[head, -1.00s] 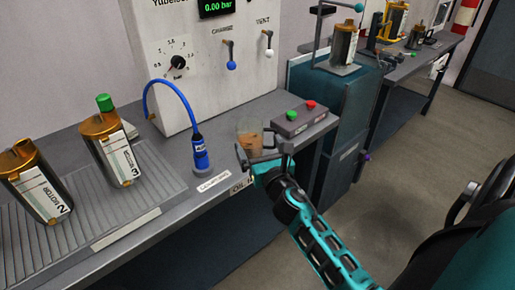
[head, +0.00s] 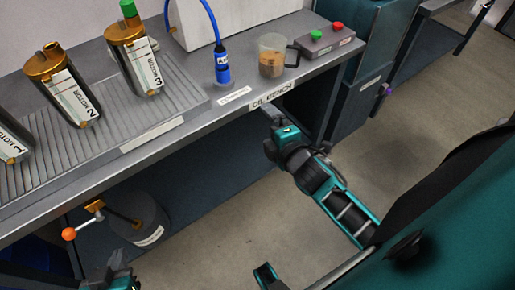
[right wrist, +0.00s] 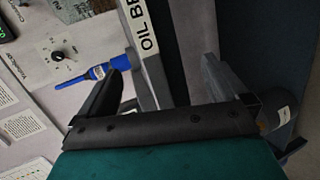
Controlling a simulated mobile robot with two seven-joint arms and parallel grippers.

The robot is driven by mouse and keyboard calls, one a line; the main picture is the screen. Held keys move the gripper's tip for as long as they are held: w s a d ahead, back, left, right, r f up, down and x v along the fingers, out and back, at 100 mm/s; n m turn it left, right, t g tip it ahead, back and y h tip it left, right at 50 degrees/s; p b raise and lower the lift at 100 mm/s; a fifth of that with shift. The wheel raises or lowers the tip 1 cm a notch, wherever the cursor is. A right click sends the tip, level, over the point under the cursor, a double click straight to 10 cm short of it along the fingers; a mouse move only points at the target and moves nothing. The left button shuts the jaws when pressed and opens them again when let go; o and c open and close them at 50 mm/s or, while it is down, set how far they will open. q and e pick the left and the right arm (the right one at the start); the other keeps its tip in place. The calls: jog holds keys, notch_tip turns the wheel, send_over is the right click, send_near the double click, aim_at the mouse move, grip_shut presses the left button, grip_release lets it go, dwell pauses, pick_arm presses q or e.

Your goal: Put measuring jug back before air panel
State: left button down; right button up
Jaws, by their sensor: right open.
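The measuring jug (head: 271,57) is a clear jug with brown contents and a dark handle on its right. It stands upright on the bench near the front edge, between the blue connector (head: 222,66) and the button box (head: 327,41). The white air panel (head: 245,10) stands behind it, mostly cut off by the head view's top edge. The panel also shows in the right wrist view (right wrist: 90,42). My right gripper (head: 270,112) is in front of the bench edge, apart from the jug. Its jaws (right wrist: 165,62) are open and empty. My left gripper (head: 115,275) is partly visible at the bottom left.
Several numbered motor canisters (head: 135,60) stand on a ribbed tray (head: 190,97) at the left. A grey container (head: 148,220) with an orange-knobbed lever is under the bench. A teal cabinet (head: 365,75) stands right of the bench. Open floor lies in front.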

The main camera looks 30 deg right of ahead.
jog(key=s+a+f+m+g+y, duration=0.3)
jog(key=s+a+m, duration=0.6)
jog(key=m, duration=0.4)
notch_tip(320, 180, down, 2)
jog(key=shift+s+a+f+m+y, duration=0.1)
jog(key=shift+s+a+m+y, duration=0.3)
jog(key=shift+s+y, duration=0.15)
jog(key=r+p, duration=0.2)
jog(key=p, duration=0.1)
jog(key=d+r+p, duration=0.1)
jog(key=p, duration=0.1)
jog(key=shift+s+d+r+h, duration=0.1)
jog(key=shift+s+r+h, duration=0.05)
jog(key=shift+s+h, duration=0.2)
jog(key=shift+w, duration=0.1)
